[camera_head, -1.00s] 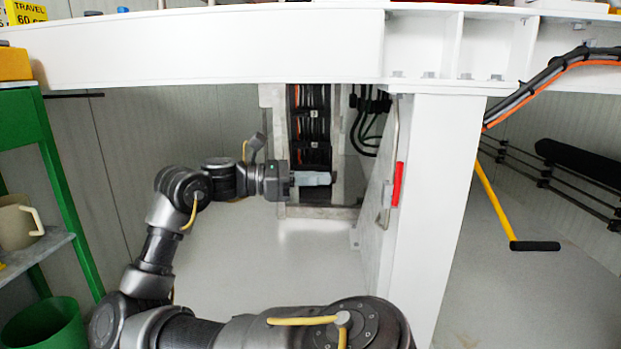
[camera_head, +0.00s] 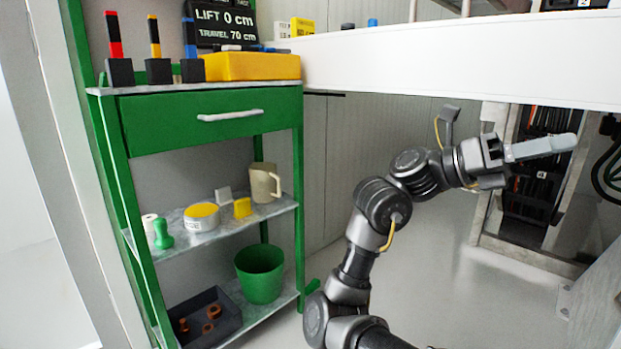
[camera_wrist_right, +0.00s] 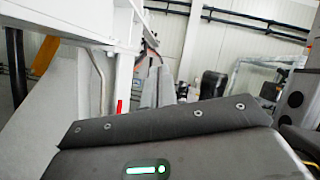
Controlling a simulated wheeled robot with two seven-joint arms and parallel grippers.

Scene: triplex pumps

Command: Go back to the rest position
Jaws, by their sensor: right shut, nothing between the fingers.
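My right gripper (camera_head: 545,147) shows at the right of the head view, at the end of my dark grey arm. Its light grey fingers are closed together and point right. Nothing is held between them. The gripper is in the air, in front of the dark cable opening (camera_head: 540,130) in the machine's frame as seen from my head. My left gripper is not in the frames.
A green shelf unit (camera_head: 212,118) stands at left, holding tools, a yellow box (camera_head: 252,67), a beige mug (camera_head: 264,183) and a green bucket (camera_head: 260,272). A white beam (camera_head: 420,60) runs above my arm. Grey floor (camera_head: 470,300) shows below.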

